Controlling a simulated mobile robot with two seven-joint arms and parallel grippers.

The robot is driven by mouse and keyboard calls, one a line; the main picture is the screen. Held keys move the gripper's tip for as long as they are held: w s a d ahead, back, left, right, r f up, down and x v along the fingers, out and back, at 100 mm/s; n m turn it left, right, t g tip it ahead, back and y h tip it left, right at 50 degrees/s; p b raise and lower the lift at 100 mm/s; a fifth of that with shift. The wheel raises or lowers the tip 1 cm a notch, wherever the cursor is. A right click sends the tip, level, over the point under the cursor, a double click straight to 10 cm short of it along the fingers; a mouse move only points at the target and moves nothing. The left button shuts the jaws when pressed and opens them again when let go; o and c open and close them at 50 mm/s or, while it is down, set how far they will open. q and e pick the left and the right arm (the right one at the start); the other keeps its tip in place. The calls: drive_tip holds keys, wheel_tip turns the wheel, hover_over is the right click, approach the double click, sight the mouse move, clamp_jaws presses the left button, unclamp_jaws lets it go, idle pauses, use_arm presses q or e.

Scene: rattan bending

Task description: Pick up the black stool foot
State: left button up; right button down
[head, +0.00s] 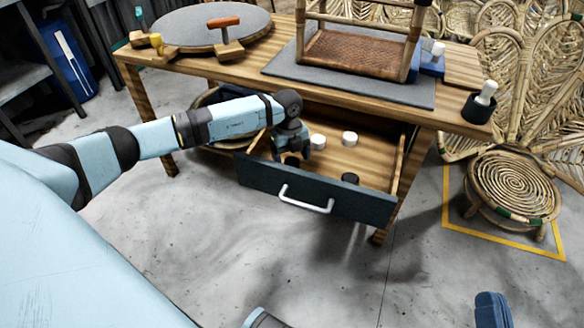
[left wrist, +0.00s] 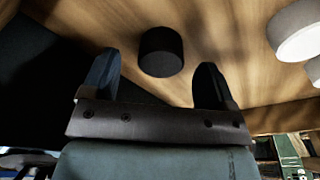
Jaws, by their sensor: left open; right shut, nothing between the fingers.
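The black stool foot (head: 350,178) is a short dark cylinder inside the open drawer, near its front panel. In the left wrist view the black foot (left wrist: 161,52) stands on the wooden drawer bottom, ahead of and between my open fingers, with nothing gripped. My right gripper (head: 492,310) shows only partly at the bottom right edge, shut and empty, away from the table.
Two white feet (head: 318,141) (head: 349,138) lie farther back in the drawer. The drawer's dark front panel (head: 255,174) has a white handle (head: 306,199). The wooden tabletop (head: 453,105) overhangs the drawer's back. A rattan stool frame (head: 355,52) stands on top.

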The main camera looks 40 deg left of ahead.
use_arm(q)
wheel_tip(320, 180, down, 2)
drive_tip(key=shift+d, duration=0.15)
drive_tip(key=c, duration=1)
drive_tip(key=shift+r, duration=0.1)
